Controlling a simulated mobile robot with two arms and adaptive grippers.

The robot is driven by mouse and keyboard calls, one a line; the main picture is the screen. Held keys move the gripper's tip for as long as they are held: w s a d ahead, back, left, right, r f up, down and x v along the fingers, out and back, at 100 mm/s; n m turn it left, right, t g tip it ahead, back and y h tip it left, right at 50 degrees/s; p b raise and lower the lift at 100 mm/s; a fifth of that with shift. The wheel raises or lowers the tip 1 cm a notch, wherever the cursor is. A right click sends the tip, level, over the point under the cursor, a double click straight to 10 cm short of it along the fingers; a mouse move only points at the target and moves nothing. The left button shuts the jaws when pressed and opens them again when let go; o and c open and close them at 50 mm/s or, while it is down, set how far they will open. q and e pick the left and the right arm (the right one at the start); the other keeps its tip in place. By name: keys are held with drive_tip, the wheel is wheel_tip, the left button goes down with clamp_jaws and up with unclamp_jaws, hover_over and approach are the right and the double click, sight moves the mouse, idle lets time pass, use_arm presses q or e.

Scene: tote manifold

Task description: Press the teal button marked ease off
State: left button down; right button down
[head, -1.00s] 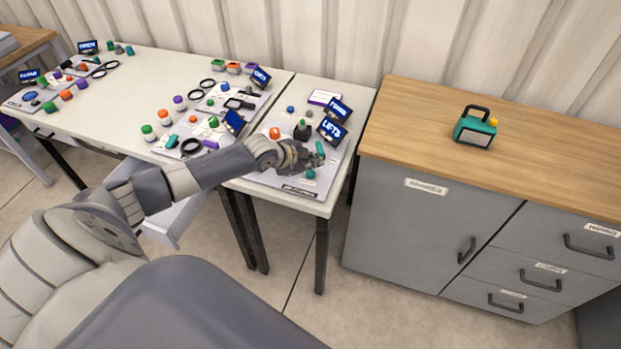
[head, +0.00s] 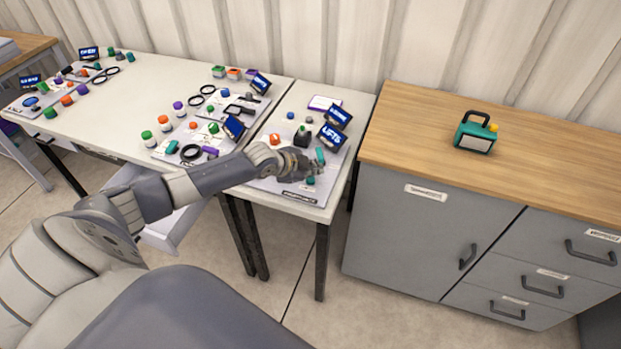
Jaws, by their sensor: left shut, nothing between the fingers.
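A small teal button (head: 310,181) sits near the front of the control panel (head: 265,184) on the right-hand white table. Its marking is too small to read. My left gripper (head: 316,170) is shut and empty, just above and behind that button in the picture; I cannot tell whether it touches anything. A taller teal control (head: 320,154) stands just beyond the fingertips. The same panel carries an orange button (head: 275,139), a black control with a green top (head: 302,137) and a display reading LIFTS (head: 331,137). My right gripper is out of view.
More panels with buttons, rings and displays cover the long white table (head: 150,90) at left. A drawer (head: 172,226) stands open below it. A wooden-topped grey cabinet (head: 420,235) at right bears a teal lantern-like box (head: 474,137).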

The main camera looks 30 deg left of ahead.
sight(312, 181)
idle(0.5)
use_arm(q)
drive_tip(key=shift+f, duration=0.4)
drive_tip(key=shift+f+b, duration=0.55)
drive_tip(key=shift+f, duration=0.05)
idle(0.5)
drive_tip(key=shift+r, duration=0.1)
drive_tip(key=shift+r+p, duration=0.85)
drive_tip(key=shift+p, duration=0.05)
drive_tip(key=shift+r, duration=0.15)
wheel_tip(312, 181, up, 5)
drive_tip(key=p, duration=0.4)
drive_tip(key=shift+p, duration=0.3)
